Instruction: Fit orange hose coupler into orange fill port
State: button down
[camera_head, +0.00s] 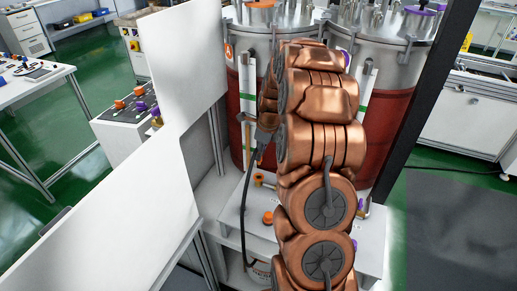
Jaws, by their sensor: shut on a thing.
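My gripper (266,132) is a small dark shape at the left side of my copper arm, in front of the left tank. It is mostly hidden by the arm. A black hose (244,205) runs from the ledge up to it, and the gripper is shut on the hose end. The orange coupler itself is hard to make out. A brass fitting with orange (258,180) sits low at the left tank, below the gripper and apart from it. An orange round part (268,218) stands on the white ledge. I cannot tell which of these is the orange fill port.
Two steel-topped tanks with dark red lower walls stand behind my arm, the left tank (236,120) marked orange. White panels (185,65) close off the left. A console (122,110) carries orange and purple knobs. A black post (425,100) stands at the right.

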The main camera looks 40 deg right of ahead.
aim_at(260, 162)
jog(key=shift+f, duration=0.15)
jog(key=shift+f+b, duration=0.65)
jog(key=shift+f, duration=1.85)
jog(key=shift+f+b, duration=0.4)
jog(key=shift+f, duration=1.2)
jog(key=c, duration=0.9)
grip_release()
notch_tip(260, 162, up, 12)
jog(key=s+d, duration=0.1)
jog(key=s, duration=0.1)
jog(key=shift+f, duration=0.15)
